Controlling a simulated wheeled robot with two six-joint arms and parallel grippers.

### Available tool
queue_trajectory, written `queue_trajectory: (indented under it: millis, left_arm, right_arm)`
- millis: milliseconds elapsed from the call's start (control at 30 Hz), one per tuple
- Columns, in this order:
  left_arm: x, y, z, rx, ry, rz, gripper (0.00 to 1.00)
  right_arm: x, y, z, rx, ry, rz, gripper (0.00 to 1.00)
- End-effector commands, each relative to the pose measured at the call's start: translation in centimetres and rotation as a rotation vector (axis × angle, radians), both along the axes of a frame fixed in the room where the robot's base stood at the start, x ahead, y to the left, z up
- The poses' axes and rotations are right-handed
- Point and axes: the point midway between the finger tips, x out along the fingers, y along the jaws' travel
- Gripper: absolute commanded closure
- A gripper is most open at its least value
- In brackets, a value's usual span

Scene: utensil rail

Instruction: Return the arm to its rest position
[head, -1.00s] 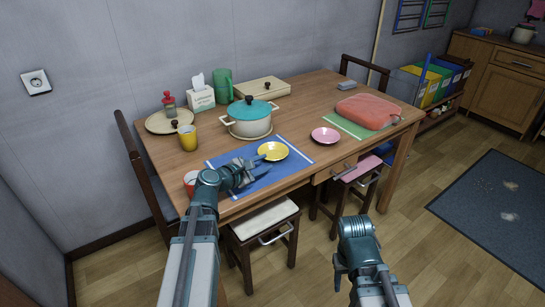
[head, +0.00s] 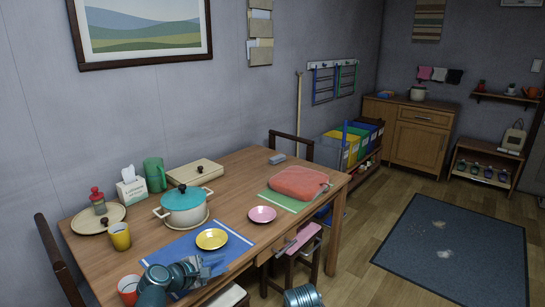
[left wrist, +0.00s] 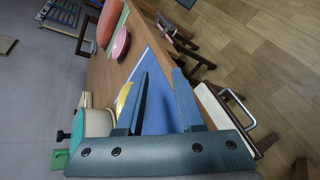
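My left gripper (head: 212,266) is low over the front part of the blue mat (head: 183,247) on the table, close to the yellow plate (head: 211,239). In the left wrist view its two fingers (left wrist: 162,105) stand apart, with only blue mat seen between them; it holds nothing. The yellow plate (left wrist: 124,97) shows there partly behind one finger. My right gripper (head: 303,296) is at the bottom edge of the head view, in front of the table and cut off; its fingers cannot be made out.
A red mug (head: 129,290) and a yellow mug (head: 120,237) stand at the table's left. A teal-lidded pot (head: 184,205) stands behind the mat, a pink plate (head: 262,214) to its right. Stools (head: 301,242) stand at the front edge.

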Motion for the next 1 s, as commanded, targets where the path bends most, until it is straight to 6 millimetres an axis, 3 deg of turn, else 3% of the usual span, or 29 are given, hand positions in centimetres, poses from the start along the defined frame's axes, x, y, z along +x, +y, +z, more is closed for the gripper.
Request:
queue_trajectory:
  millis: [33,100,200,333,500,633,800,1000]
  left_arm:
    - [-1.1,-3.1,2.2,0.111,0.012,-0.123,0.63]
    - [-3.0,-6.5,2.4,0.284,0.027,-0.308,0.63]
    - [-6.3,-10.1,2.8,0.516,0.042,-0.575,0.63]
    - [-10.7,-13.0,4.0,0.794,0.056,-0.93,0.63]
    - [-15.6,-14.0,6.5,1.091,0.079,-1.351,0.63]
    - [-18.0,-13.8,8.4,1.238,0.102,-1.585,0.63]
    - [-19.3,-13.3,9.7,1.333,0.126,-1.743,0.63]
    - [-19.6,-13.1,9.7,1.352,0.133,-1.775,0.63]
  right_arm:
    - [0.0,0.0,3.6,0.0,0.0,0.0,0.5]
    - [0.0,0.0,6.1,0.0,0.0,0.0,0.5]
    - [0.0,0.0,9.4,0.0,0.0,0.0,0.5]
    - [0.0,0.0,13.6,0.0,0.0,-0.001,0.5]
    - [0.0,0.0,18.3,0.0,0.0,-0.001,0.5]
    - [0.0,0.0,20.6,0.0,0.0,-0.001,0.5]
    - [0.0,0.0,21.8,0.0,0.0,-0.001,0.5]
    - [0.0,0.0,21.8,0.0,0.0,-0.001,0.5]
